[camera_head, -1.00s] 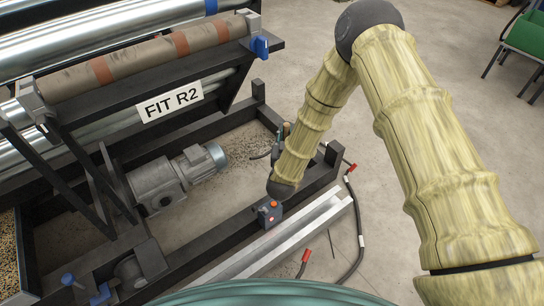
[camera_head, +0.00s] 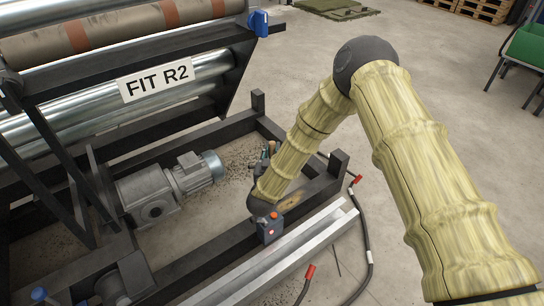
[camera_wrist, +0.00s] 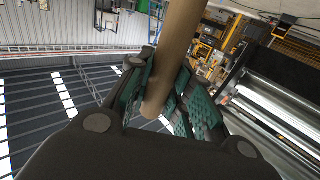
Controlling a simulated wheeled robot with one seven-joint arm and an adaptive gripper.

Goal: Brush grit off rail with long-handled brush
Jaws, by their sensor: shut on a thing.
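The brush handle, a plain tan-brown cylinder (camera_wrist: 176,55), runs between my gripper's teal ribbed fingers (camera_wrist: 165,92) in the wrist view. The fingers are closed around it. In the head view my gripper (camera_head: 264,163) is mostly hidden behind my forearm, low over the dark machine frame. The brush head and bristles are not visible. A silver rail (camera_head: 290,253) lies along the front side of the frame. Dark grit (camera_head: 237,158) is scattered on the floor inside the frame; I cannot make out grit on the silver rail.
A roller machine with a "FIT R2" sign (camera_head: 161,80) stands at left. A grey motor (camera_head: 165,188) sits inside its frame. A small box with an orange button (camera_head: 270,228) is beside the rail. Black cables (camera_head: 368,255) lie to the right; open floor lies beyond.

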